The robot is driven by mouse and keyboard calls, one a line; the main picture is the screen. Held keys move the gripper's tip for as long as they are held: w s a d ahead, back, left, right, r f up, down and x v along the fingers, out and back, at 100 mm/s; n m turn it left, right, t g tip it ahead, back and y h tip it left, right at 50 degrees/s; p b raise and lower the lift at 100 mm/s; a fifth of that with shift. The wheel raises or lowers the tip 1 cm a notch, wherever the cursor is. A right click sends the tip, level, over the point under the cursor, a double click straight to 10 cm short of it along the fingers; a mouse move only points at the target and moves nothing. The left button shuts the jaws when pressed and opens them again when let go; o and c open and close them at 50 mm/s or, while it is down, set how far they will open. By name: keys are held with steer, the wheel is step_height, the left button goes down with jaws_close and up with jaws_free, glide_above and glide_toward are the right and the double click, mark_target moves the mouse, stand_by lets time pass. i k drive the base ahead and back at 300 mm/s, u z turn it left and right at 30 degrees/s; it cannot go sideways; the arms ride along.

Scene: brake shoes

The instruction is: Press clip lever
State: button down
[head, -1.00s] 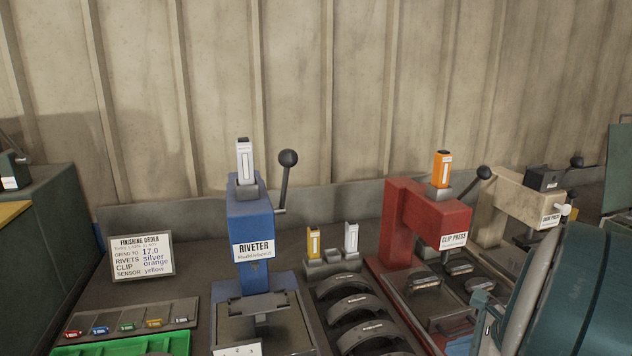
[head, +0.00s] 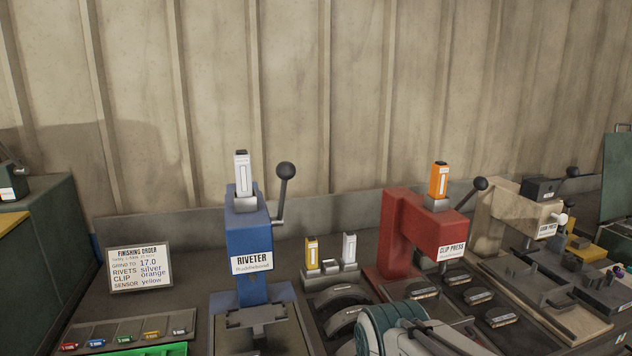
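The red clip press (head: 402,222) stands right of centre with its label facing me. Its lever (head: 468,195) slants up to the right and ends in a dark ball knob (head: 480,184). An orange clip cartridge (head: 438,181) stands upright in the holder on top. My teal wrist link and grey gripper (head: 436,343) are at the bottom edge, in front of and below the press, well apart from the lever. The fingers are partly cut off, so I cannot tell whether they are open. What lies under the press head is partly hidden.
The blue riveter (head: 250,235) with its own raised lever stands to the left. A yellow and a white cartridge stand in a rack (head: 331,269) between the presses. The beige press (head: 500,205) is at the right. Several shoes lie on the bench. Space above the red press's lever is clear.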

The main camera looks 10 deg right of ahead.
mark_target(481, 183)
steer(key=k, duration=1.35)
steer(key=z, duration=0.5)
steer(key=i, duration=0.55)
steer(key=z, duration=0.65)
steer(key=i, duration=1.35)
steer(key=u, duration=0.7)
